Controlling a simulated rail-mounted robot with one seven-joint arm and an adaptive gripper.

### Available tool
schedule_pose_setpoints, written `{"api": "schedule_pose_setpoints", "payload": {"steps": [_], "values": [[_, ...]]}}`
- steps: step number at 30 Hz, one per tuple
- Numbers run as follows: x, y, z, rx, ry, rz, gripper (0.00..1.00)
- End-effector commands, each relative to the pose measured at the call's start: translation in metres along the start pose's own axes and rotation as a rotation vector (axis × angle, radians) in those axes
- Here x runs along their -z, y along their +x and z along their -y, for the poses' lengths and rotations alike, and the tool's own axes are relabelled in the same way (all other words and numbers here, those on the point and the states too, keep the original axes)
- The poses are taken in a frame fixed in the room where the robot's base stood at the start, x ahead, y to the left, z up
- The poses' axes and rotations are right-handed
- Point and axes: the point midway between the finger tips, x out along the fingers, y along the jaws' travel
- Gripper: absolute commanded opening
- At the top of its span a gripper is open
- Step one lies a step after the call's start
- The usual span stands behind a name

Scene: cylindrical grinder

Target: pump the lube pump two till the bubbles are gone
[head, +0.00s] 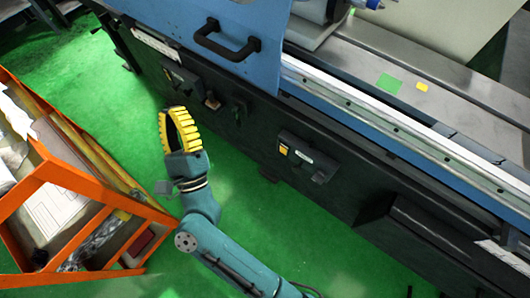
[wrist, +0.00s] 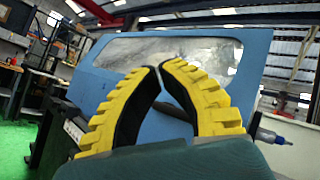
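My gripper (head: 174,110) has two curved yellow toothed fingers with black inner faces. In the wrist view my gripper (wrist: 159,67) has its fingertips together, with nothing between them. In the head view it is over the green floor, in front of the machine's dark base and apart from it. I cannot tell for sure which fitting is lube pump two. A dark box with a yellow switch and a pale label (head: 307,157) is on the base, right of my gripper. Another dark box (head: 182,82) and a small beige-topped fitting (head: 212,102) are beyond it. No bubbles can be made out.
The blue machine door (head: 225,45) with its black handle (head: 228,42) is above the base. The door also fills the middle of the wrist view (wrist: 115,75). An orange-framed cart (head: 60,170) stands close on the left.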

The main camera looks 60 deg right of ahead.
Motion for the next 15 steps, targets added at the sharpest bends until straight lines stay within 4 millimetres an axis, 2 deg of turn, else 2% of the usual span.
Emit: {"api": "schedule_pose_setpoints", "payload": {"steps": [1,2,3,5,6,7,9,12,15], "values": [[0.068,-0.049,-0.032,0.025,0.075,-0.108,0.0],[0.098,-0.07,-0.041,0.051,0.123,-0.176,0.0],[0.138,-0.099,-0.051,0.09,0.178,-0.264,0.0],[0.195,-0.146,-0.064,0.159,0.245,-0.394,0.0],[0.231,-0.18,-0.071,0.211,0.279,-0.476,0.0],[0.256,-0.206,-0.075,0.253,0.299,-0.534,0.0],[0.306,-0.264,-0.08,0.353,0.327,-0.653,0.0],[0.354,-0.333,-0.079,0.484,0.334,-0.776,0.0],[0.378,-0.375,-0.074,0.575,0.326,-0.843,0.0]]}}
